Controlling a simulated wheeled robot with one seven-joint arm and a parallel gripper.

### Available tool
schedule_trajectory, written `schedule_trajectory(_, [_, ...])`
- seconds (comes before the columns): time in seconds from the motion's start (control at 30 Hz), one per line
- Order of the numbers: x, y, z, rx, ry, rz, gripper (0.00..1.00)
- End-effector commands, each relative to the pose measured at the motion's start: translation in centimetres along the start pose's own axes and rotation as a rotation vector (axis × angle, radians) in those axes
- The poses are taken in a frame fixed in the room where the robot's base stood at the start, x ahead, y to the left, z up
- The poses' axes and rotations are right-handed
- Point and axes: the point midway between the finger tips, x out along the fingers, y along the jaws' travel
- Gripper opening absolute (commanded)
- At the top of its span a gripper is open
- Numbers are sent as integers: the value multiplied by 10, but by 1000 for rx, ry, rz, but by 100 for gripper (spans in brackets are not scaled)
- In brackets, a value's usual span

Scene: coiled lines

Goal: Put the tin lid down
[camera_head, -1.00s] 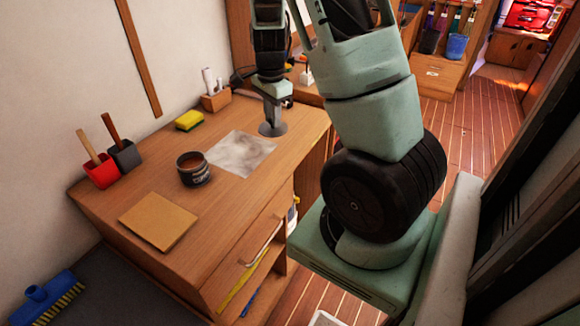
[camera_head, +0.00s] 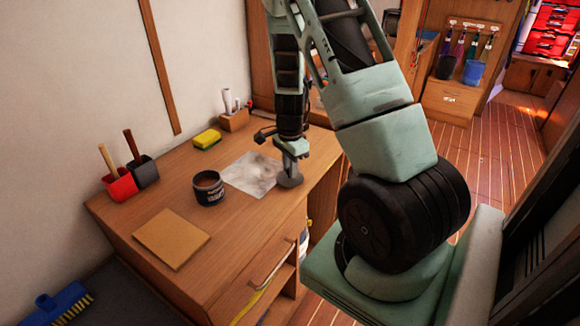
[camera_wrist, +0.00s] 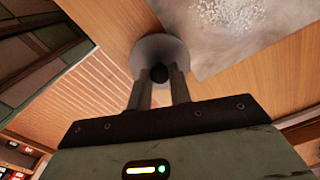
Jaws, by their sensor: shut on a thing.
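The tin lid (camera_head: 290,181) is a grey round disc at the right edge of the wooden worktop, just right of the stained sheet. My gripper (camera_head: 290,160) is above it, pointing down. In the wrist view the lid (camera_wrist: 150,48) has a dark knob (camera_wrist: 159,73), and the fingers of my gripper (camera_wrist: 160,85) are shut on that knob. I cannot tell whether the lid touches the worktop. An open dark tin (camera_head: 208,190) with brown contents stands upright left of the lid, apart from it.
A stained sheet (camera_head: 248,174) lies between tin and lid. A tan square board (camera_head: 171,239) lies at the front. A yellow sponge (camera_head: 207,138), red pot (camera_head: 120,187), dark pot (camera_head: 144,172) and wooden holder (camera_head: 234,120) stand along the back. The worktop (camera_head: 245,228) is bare in front of the tin.

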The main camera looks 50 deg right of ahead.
Motion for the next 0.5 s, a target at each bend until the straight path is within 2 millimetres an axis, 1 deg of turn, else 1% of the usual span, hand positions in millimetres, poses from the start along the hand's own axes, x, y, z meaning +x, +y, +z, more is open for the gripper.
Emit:
schedule_trajectory(0.33, [11,0,0,0,0,1,0])
schedule_trajectory(0.37, [11,0,0,0,0,0,23])
schedule_trajectory(0.4, [10,0,0,0,0,0,34])
schedule_trajectory(0.43, [10,0,0,0,0,0,42])
schedule_trajectory(0.5, [10,0,0,0,0,0,42])
